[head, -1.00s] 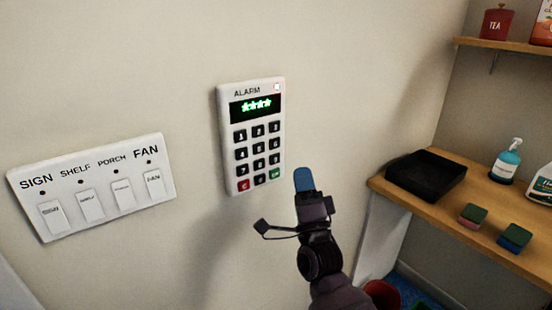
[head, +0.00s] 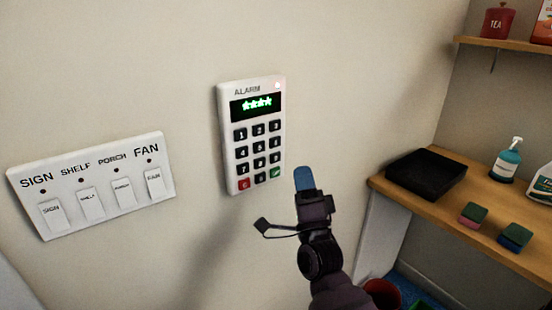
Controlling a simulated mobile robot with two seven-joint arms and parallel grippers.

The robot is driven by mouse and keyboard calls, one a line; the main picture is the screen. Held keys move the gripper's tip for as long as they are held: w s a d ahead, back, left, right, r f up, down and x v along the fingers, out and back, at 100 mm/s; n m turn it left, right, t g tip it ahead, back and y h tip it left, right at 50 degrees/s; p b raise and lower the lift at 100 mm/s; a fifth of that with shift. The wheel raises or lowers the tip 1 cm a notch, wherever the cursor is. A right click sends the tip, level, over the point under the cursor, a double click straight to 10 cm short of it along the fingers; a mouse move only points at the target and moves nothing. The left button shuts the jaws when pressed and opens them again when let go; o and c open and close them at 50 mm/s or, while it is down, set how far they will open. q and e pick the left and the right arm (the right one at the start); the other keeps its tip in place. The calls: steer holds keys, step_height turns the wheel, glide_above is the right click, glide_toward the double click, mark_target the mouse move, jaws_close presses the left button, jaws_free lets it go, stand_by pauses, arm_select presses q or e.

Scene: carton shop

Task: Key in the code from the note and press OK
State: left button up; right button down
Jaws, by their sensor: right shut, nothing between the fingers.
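The white alarm keypad (head: 223,150) is fixed to the wall, labelled ALARM. Its dark display (head: 256,105) shows several green star marks. Below are rows of black number keys, with a red key (head: 244,184) at the bottom left and a green key (head: 275,173) at the bottom right. A small pale lamp sits at its top right corner. My right gripper (head: 304,180) is shut and empty, with its blue fingertips pointing up. In the picture it is just right of and below the green key, not covering it. The left gripper and the note are not in view.
A white switch panel (head: 105,212) labelled SIGN, SHELF, PORCH and FAN is on the wall at left. A red tin (head: 497,22) stands on the upper shelf.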

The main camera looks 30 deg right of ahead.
mark_target(275, 173)
stand_by(0.8)
steer(key=shift+y, duration=0.3)
stand_by(0.3)
steer(key=s+f, duration=0.3)
steer(key=f, duration=0.1)
steer(key=shift+s+d, duration=0.15)
steer(key=shift+s, duration=0.25)
stand_by(0.5)
steer(key=w+b, duration=0.1)
steer(key=w, duration=0.7)
steer(key=shift+w+a, duration=0.35)
steer(key=shift+w, duration=0.05)
